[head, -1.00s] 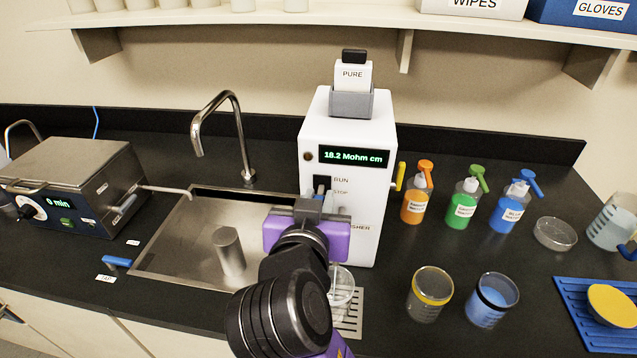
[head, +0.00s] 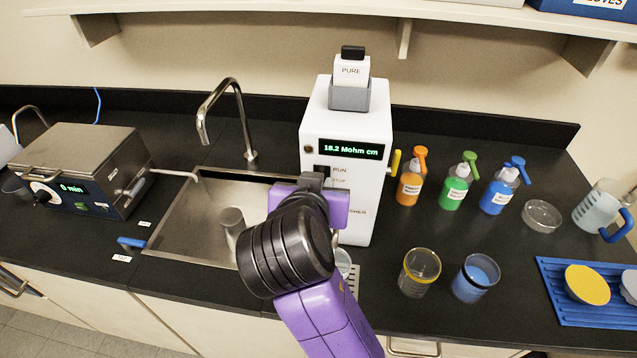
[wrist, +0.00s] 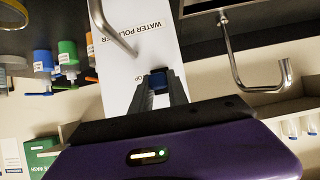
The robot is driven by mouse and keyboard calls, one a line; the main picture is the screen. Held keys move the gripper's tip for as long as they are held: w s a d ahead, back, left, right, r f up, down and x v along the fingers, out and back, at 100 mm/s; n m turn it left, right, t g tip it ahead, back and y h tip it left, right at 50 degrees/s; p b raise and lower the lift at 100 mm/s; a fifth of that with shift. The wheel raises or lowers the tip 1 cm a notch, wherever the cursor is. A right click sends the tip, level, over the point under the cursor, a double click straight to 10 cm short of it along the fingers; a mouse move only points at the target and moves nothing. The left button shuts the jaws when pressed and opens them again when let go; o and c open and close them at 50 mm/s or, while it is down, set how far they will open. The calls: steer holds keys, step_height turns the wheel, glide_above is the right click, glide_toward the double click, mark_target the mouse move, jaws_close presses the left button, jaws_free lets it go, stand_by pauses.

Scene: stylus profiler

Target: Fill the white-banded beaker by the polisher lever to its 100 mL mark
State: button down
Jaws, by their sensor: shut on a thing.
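The white water polisher (head: 345,125) stands right of the sink, its display reading 18.2 Mohm cm. My gripper (head: 319,174) is at its front, by the RUN and STOP labels. My arm hides the lever's setting in the head view. A clear beaker (head: 343,262) stands low at the polisher's front, mostly hidden behind my arm; its band and water level cannot be made out. The polisher's metal spout (wrist: 114,28) shows in the wrist view, with no clear stream visible.
Right of the polisher are a yellow-banded beaker (head: 419,273), a beaker of blue liquid (head: 475,278), several wash bottles (head: 454,187) and a blue tray (head: 560,310). The sink (head: 190,225) and its tap (head: 240,120) are on the left. A shelf (head: 300,12) runs above.

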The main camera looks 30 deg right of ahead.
steer(key=c, duration=1.3)
jaws_free()
steer(key=shift+b+v, duration=0.55)
steer(key=shift+v, duration=3.35)
